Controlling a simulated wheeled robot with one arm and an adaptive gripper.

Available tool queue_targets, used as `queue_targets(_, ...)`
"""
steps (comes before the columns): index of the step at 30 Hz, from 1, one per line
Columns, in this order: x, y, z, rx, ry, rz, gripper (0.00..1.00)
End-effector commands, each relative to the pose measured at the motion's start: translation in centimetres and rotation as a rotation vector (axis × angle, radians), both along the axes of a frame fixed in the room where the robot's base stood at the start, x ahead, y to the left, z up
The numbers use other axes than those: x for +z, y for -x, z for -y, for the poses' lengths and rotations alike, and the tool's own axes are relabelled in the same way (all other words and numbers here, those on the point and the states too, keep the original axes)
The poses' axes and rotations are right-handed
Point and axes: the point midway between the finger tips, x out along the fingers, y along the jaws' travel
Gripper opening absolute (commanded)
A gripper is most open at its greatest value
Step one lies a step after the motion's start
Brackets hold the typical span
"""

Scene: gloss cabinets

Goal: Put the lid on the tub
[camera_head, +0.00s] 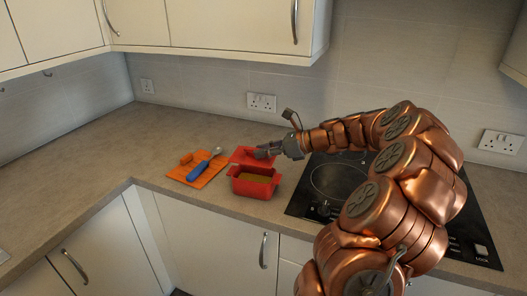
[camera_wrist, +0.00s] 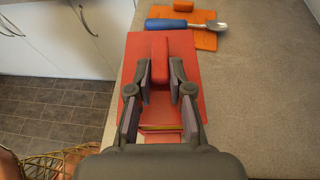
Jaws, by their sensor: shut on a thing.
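The red lid (camera_head: 245,155) is a flat plate with a raised bar handle; it also shows in the wrist view (camera_wrist: 138,52). My gripper (camera_head: 264,152) is shut on that handle, with one finger on each side of it in the wrist view (camera_wrist: 160,75). The red tub (camera_head: 250,188) stands upright and open on the counter, with yellowish-green contents showing inside. In the head view the lid is at the tub's far side, offset from its opening. In the wrist view only a strip of the tub (camera_wrist: 160,138) shows between my fingers.
An orange board (camera_head: 197,175) lies left of the tub, with a blue-handled spoon-like utensil (camera_head: 196,170) and a small orange block (camera_head: 186,158) on it. A black hob (camera_head: 335,180) is to the right. The counter (camera_head: 125,140) is clear farther left.

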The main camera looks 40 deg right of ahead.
Motion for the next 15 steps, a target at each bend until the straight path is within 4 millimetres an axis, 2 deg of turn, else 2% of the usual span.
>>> queue_targets(9,0.3,0.0,0.0,0.002,-0.003,0.003,0.0)
queue_targets(15,-1.3,0.1,-0.1,0.003,-0.004,0.002,0.0)
